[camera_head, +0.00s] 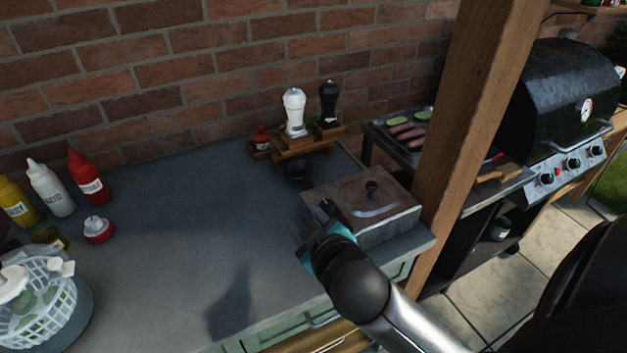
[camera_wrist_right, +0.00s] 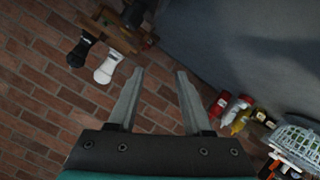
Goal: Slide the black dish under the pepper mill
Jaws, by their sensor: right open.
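The black dish (camera_head: 298,173) is small and sits on the grey counter in front of the wooden stand (camera_head: 293,150). The pepper mill, taken as the black one (camera_head: 328,105), stands upright on the stand's right part; it also shows in the right wrist view (camera_wrist_right: 80,52). A white mill (camera_head: 294,112) stands beside it. My right gripper (camera_head: 314,219) is open and empty, above the counter in front of the dish, by the left side of a lidded box. Its two spread fingers show in the right wrist view (camera_wrist_right: 159,75) with nothing between them. My left gripper is out of view.
The brown-lidded box (camera_head: 385,208) stands right of the dish. A wooden post (camera_head: 475,100) and a grill (camera_head: 565,100) are farther right. Sauce bottles (camera_head: 88,178) and a white basket (camera_head: 40,295) are at left. The middle of the counter is clear.

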